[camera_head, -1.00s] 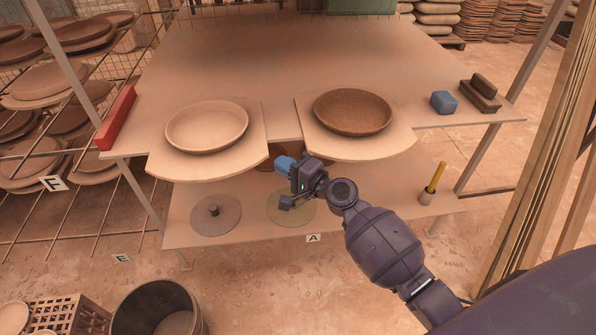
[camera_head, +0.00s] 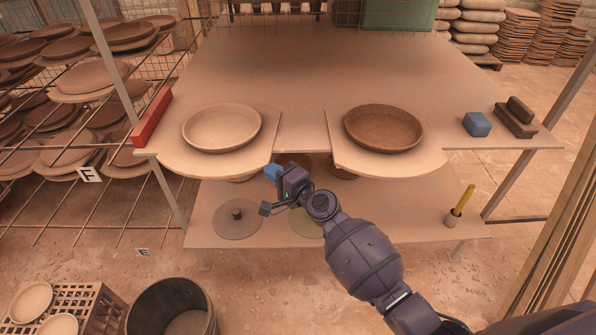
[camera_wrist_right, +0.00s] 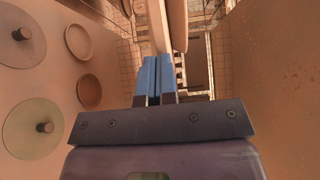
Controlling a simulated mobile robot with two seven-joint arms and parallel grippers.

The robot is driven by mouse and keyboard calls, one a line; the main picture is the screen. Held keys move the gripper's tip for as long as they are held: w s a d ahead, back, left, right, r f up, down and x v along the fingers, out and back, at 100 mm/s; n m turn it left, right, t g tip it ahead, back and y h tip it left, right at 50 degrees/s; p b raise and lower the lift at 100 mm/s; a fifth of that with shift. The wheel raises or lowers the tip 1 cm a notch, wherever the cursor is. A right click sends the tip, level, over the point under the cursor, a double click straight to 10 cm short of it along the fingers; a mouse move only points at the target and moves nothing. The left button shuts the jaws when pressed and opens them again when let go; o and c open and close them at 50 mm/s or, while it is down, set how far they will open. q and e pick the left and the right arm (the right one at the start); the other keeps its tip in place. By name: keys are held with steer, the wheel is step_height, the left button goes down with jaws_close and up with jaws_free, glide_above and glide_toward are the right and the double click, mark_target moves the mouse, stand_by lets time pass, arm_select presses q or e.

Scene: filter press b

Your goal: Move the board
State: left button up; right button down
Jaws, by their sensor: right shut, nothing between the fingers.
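Two pale boards overhang the table's front edge. The left board (camera_head: 172,164) carries a light clay dish (camera_head: 221,128). The right board (camera_head: 425,166) carries a darker brown dish (camera_head: 383,127). My right gripper (camera_head: 272,172) is shut and empty, its blue fingers just by the left board's front right corner; I cannot tell if they touch it. In the right wrist view the shut fingers (camera_wrist_right: 157,78) point toward a thin pale edge (camera_wrist_right: 177,25), probably a board's. My left gripper is not in view.
A red block (camera_head: 152,118) stands at the table's left edge. A blue block (camera_head: 477,124) and dark brick (camera_head: 515,120) sit at right. A bucket (camera_head: 172,308) stands on the floor.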

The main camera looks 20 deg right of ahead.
mark_target(257, 171)
steer(key=a, duration=0.1)
steer(key=w+a, duration=0.1)
steer(key=a, duration=0.1)
steer(key=shift+a, duration=0.2)
stand_by(0.4)
stand_by(0.5)
steer(key=shift+s, duration=0.1)
